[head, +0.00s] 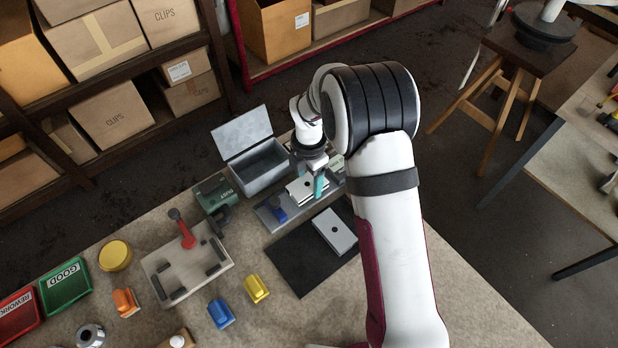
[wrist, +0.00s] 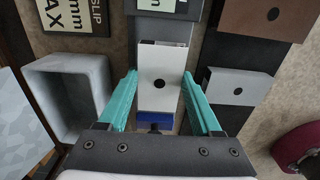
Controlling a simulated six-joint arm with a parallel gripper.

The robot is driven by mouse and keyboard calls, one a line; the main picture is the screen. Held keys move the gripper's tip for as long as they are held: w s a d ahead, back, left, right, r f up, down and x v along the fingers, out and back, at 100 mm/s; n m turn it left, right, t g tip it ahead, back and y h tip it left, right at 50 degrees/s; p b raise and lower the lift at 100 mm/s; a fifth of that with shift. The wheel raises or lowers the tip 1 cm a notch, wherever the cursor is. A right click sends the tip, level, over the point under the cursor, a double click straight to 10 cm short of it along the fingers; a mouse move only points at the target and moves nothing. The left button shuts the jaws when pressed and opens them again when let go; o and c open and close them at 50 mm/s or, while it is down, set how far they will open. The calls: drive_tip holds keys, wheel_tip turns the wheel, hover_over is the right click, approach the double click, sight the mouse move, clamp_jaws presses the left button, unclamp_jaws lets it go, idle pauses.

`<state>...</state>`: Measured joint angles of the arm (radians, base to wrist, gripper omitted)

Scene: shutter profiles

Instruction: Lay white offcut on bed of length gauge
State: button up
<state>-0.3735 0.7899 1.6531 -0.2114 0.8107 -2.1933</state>
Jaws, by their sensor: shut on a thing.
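The white offcut (wrist: 158,65) is a pale block with a dark round hole, between the teal fingertips of my gripper (wrist: 160,78). My gripper is shut on it. In the head view my gripper (head: 318,186) stands at the length gauge, with the offcut (head: 299,188) over its bed. The blue part also shows in the wrist view (wrist: 154,116), just below the offcut. I cannot tell whether the offcut touches the bed.
A dark mat (head: 290,272) beside the gauge carries a pale grey profile (head: 335,231); a brown piece (wrist: 262,17) shows in the wrist view. An open grey bin (head: 262,168) stands behind left. A red-handled fixture (head: 160,265) and yellow block (head: 256,289) lie nearer.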

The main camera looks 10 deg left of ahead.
drive_tip(key=shift+f, duration=0.3)
drive_tip(key=shift+f, duration=0.25)
drive_tip(key=o, duration=1.4)
drive_tip(key=shift+c, duration=0.2)
